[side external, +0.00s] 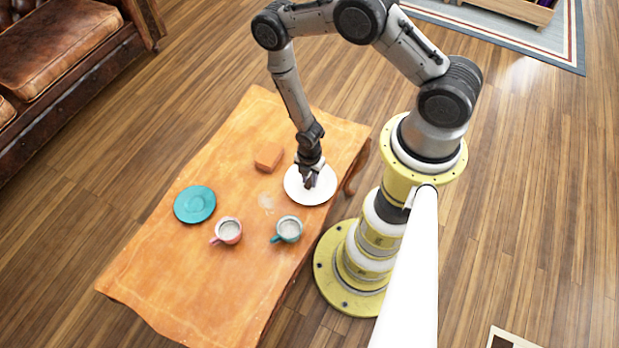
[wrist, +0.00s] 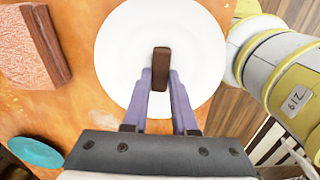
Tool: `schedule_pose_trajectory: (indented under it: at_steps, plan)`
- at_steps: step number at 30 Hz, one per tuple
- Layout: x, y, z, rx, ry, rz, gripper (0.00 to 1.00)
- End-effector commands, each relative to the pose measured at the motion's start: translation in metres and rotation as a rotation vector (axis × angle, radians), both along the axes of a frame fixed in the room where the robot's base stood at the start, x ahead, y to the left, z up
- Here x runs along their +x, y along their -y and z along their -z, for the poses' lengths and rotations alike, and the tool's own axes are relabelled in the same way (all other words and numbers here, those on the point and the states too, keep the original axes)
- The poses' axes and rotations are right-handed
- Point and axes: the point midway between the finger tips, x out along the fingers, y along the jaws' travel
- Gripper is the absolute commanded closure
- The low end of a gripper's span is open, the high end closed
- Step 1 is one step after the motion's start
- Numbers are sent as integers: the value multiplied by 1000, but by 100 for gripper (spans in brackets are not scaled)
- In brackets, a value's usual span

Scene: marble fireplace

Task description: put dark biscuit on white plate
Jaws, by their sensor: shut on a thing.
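The dark biscuit (wrist: 161,66) is a small dark brown bar between the fingertips of my gripper (wrist: 160,85) in the wrist view. My gripper (side external: 309,180) is shut on it. The white plate (side external: 322,196) lies on the wooden table near its right edge, and it also fills the middle of the wrist view (wrist: 120,60). The biscuit is over the plate. I cannot tell whether it touches the plate's surface. In the side view the biscuit is mostly hidden by my fingers.
On the table (side external: 180,270) are a brown block (side external: 268,157) left of the plate, a teal plate (side external: 195,204) farther left, a pink cup (side external: 227,231) and a teal cup (side external: 287,229) in front. The table's front left is clear.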

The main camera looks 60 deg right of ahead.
Motion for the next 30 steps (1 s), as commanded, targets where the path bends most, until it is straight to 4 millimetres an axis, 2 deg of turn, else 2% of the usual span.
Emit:
schedule_pose_trajectory:
  at_steps: [10, 11, 15, 16, 25, 30]
  plan:
    - [0, 0, 3, 0, 0, 0, 100]
    - [0, 0, 3, 0, 0, 0, 72]
    - [0, 0, 3, 0, 0, 0, 47]
    - [0, 0, 3, 0, 0, 0, 44]
    - [0, 0, 2, 0, 1, 0, 44]
    - [1, 0, -11, 0, 2, 0, 44]
